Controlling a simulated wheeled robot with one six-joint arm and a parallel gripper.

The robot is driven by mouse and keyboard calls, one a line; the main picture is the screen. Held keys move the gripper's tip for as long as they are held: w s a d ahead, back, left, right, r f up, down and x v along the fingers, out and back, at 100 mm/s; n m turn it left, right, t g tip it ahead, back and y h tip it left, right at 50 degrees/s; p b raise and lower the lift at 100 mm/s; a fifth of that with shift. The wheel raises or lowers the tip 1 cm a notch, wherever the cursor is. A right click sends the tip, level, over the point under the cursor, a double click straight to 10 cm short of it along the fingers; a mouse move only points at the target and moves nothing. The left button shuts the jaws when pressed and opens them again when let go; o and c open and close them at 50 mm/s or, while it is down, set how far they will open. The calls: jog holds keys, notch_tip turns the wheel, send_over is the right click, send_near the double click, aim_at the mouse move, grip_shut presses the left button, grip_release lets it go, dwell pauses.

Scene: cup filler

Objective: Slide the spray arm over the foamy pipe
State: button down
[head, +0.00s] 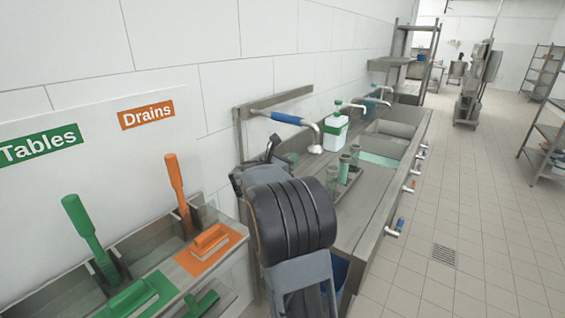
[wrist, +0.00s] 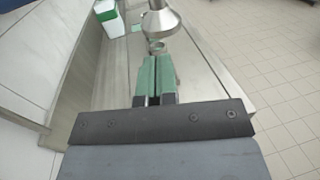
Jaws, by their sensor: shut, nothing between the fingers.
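The spray arm (head: 287,118) is a pipe with a blue sleeve. It reaches out from the wall over the counter and ends in a downturned metal spray head (head: 315,147). In the wrist view the spray head (wrist: 162,25) is just beyond and above my fingertips. My gripper (wrist: 157,59) has green fingers that are shut and empty, apart from the spray arm. Glass-like vessels (head: 343,168) stand below the spray head; a round rim (wrist: 156,47) shows past my fingertips. I cannot tell which thing is the foamy pipe.
A white and green container (head: 335,130) stands behind the spray head by the wall. Sink basins (head: 381,147) and taps lie farther along the steel counter. Green and orange brushes (head: 179,190) stand in a rack at left.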

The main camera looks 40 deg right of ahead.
aim_at(311, 151)
jog(key=d+p, duration=0.1)
jog(key=d, duration=0.6)
jog(key=shift+w+p, duration=0.15)
jog(key=shift+p, duration=0.25)
